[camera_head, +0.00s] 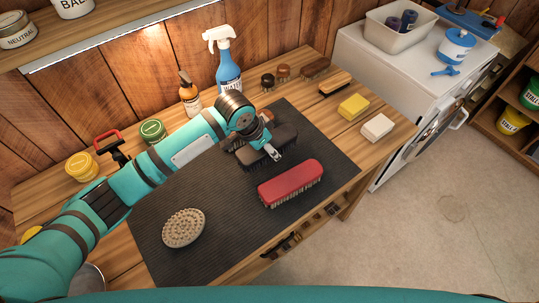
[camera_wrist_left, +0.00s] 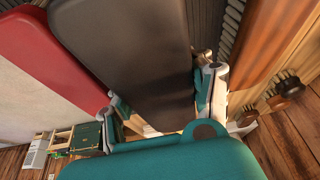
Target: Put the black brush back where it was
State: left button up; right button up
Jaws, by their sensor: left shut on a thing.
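The black brush (camera_head: 286,137) is over the back right part of the dark ribbed mat (camera_head: 215,190), bristles down, between the red brush and the back of the bench. My left gripper (camera_head: 272,152) is shut on it from above. In the left wrist view the brush's broad dark back (camera_wrist_left: 130,55) lies between my two fingers (camera_wrist_left: 163,105). I cannot tell whether the bristles touch the mat. A brown brush (camera_head: 266,116) is just behind it, partly hidden by my wrist. My right gripper is not in view.
A red brush (camera_head: 290,184) lies close in front of the black brush. A blue spray bottle (camera_head: 228,70), an amber bottle (camera_head: 189,97), a yellow sponge (camera_head: 353,107) and a white block (camera_head: 377,128) edge the mat.

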aim_at(254, 151)
pick_arm(q)
jog(key=shift+f+p, duration=0.3)
jog(key=shift+f, duration=1.8)
jog(key=o, duration=1.5)
jog(key=shift+f, duration=0.15)
jog(key=b+v, duration=0.1)
jog(key=v, duration=1.1)
